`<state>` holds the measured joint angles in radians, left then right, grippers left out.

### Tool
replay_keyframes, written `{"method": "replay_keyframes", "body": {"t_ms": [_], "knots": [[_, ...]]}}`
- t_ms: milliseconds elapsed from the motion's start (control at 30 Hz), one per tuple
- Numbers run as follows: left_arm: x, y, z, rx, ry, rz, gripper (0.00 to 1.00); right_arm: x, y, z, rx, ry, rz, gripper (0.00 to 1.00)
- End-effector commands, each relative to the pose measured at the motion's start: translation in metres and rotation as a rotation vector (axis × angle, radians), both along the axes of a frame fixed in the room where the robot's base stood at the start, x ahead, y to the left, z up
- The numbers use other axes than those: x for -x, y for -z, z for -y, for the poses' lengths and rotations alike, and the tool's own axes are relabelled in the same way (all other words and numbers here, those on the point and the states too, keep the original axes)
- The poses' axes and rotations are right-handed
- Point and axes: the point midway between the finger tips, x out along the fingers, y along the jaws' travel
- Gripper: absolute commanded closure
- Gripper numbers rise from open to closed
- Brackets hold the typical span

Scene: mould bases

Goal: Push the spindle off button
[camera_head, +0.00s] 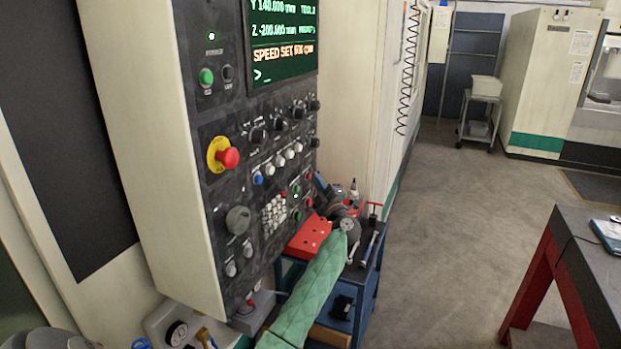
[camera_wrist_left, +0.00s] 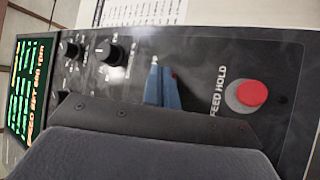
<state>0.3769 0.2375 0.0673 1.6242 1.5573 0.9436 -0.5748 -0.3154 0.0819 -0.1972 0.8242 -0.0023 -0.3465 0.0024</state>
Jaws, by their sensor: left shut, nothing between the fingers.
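The control panel (camera_head: 225,160) stands at the left of the head view, with several knobs and buttons. My left gripper (camera_head: 319,181), on a green-sleeved arm, is at the panel's lower right edge, beside a small red button (camera_head: 309,175). In the left wrist view its blue fingers (camera_wrist_left: 163,86) are shut and empty, pointing at the panel. A small red spot (camera_wrist_left: 174,75) shows at the fingertips, mostly hidden by them. I cannot tell whether they touch. No spindle off label is legible. A red button (camera_wrist_left: 251,93) labelled FEED HOLD lies to the right. My right gripper is not in view.
A red and yellow emergency stop (camera_head: 228,157) sticks out from the panel. A blue cart (camera_head: 365,290) with a red block (camera_head: 308,238) and tools stands below my left arm. A dark table (camera_head: 590,245) is at the right, with clear floor between.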

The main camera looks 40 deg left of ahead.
Motion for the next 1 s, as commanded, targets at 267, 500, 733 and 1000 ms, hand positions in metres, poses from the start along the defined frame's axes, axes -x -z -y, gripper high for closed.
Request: {"method": "replay_keyframes", "body": {"t_ms": [267, 500, 733, 1000], "knots": [[0.001, 0.0, -0.003, 0.0, 0.0, 0.0, 1.0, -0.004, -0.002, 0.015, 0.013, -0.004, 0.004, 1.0], [0.001, 0.0, -0.005, 0.0, 0.0, 0.0, 1.0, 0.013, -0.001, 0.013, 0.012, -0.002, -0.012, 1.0], [0.002, 0.0, -0.007, 0.0, -0.001, 0.0, 1.0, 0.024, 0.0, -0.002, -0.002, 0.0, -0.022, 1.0], [0.002, 0.0, -0.006, 0.0, -0.001, 0.0, 1.0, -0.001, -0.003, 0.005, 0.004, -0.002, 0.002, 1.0]]}}
